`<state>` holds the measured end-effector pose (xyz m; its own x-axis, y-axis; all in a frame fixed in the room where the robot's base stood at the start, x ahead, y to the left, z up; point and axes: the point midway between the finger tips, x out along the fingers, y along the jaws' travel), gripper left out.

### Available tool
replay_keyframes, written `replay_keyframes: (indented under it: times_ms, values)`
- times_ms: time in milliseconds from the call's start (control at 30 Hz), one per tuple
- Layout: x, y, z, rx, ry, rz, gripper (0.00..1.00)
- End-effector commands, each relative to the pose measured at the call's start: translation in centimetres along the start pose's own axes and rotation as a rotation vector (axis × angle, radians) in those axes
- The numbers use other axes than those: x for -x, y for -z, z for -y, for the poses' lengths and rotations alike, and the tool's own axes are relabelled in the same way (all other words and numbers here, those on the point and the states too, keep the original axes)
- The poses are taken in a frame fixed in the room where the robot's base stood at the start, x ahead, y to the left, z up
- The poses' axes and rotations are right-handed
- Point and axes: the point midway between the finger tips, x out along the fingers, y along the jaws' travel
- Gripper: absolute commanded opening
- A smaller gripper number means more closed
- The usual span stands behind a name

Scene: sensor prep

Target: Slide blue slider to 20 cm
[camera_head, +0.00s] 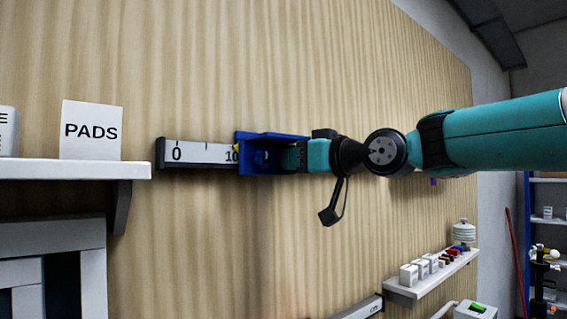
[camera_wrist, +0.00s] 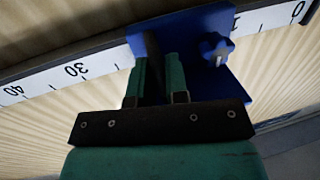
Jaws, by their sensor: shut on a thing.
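The blue slider (camera_head: 270,138) sits on a white ruler rail (camera_head: 200,152) fixed to the wooden wall. A small yellow mark at the slider's left edge is beside the 10 in the head view. In the wrist view the blue slider (camera_wrist: 222,75) has a blue knob, and the rail (camera_wrist: 55,78) shows 30 and 40 left of it and 0 at far right. My gripper (camera_wrist: 157,78) has its green fingers closed on the slider's upright dark tab. In the head view my gripper (camera_head: 293,157) reaches the slider from the right and hides the rail beyond.
A white shelf (camera_head: 70,169) with a PADS sign (camera_head: 91,130) is left of the rail. A lower shelf (camera_head: 432,276) at right holds small white boxes and other small items. The wall above the rail is bare.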

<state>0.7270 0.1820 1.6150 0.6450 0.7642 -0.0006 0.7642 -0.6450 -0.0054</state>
Motion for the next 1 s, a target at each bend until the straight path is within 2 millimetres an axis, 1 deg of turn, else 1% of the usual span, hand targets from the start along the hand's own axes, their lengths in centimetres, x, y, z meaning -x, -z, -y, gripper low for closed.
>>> replay_keyframes:
  times_ms: [33,200,300,400,600,933,967,1000]
  values:
    - [0.3,-0.1,-1.6,0.0,-0.006,0.0,0.0]
    - [1.1,0.0,-5.6,-0.001,-0.005,0.001,0.0]
    - [1.4,0.1,-7.3,-0.001,-0.003,0.0,0.0]
    - [1.7,0.1,-8.6,-0.001,-0.002,-0.001,0.0]
    - [1.9,0.1,-9.6,-0.001,0.0,-0.001,0.0]
    - [1.9,0.1,-9.7,0.0,0.001,-0.001,0.0]
    - [1.9,0.1,-9.7,0.0,0.001,-0.001,0.21]
    - [1.9,0.1,-9.7,0.0,0.001,-0.001,0.3]
